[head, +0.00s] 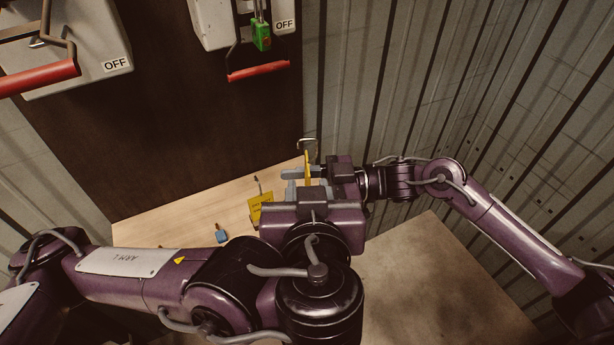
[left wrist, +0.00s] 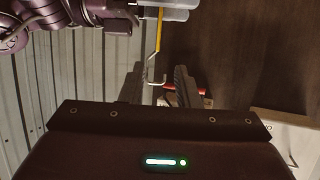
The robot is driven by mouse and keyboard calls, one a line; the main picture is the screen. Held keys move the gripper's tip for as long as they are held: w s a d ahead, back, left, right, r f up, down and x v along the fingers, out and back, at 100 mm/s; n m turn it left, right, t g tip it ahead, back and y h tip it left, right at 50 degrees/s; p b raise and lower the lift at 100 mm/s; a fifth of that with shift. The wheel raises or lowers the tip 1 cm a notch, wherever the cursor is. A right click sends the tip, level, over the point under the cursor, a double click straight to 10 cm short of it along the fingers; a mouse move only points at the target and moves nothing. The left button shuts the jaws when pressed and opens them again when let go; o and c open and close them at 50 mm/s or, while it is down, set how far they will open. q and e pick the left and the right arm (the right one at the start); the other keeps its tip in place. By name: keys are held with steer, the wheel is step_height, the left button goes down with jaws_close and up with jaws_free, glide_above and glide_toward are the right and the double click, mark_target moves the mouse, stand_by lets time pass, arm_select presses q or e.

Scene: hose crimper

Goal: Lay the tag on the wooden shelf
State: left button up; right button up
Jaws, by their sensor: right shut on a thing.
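My right gripper (head: 303,174) is shut on a thin yellow tag (head: 308,160), seen nearly edge-on, with a bent metal hook (head: 307,143) at its end. The wooden shelf (head: 160,229) lies below both grippers, partly hidden by my left arm.
Another yellow tag (head: 260,208) with a wire lies on the shelf, left of the grippers. A blue padlock (head: 221,234) lies nearby. A green padlock (head: 261,35) hangs on the right switch box, above its red handle (head: 258,71). Another red handle (head: 38,78) is at upper left. Corrugated wall (head: 420,90) stands right.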

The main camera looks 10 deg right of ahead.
arm_select(q)
steer(key=x, duration=1.1)
steer(key=shift+w+f, duration=0.2)
arm_select(e)
steer(key=shift+w, duration=0.1)
arm_select(q)
steer(key=shift+c, duration=0.3)
jaws_close()
arm_select(e)
steer(key=shift+o, duration=0.2)
steer(key=o, duration=0.9)
steer(key=shift+o, duration=0.2)
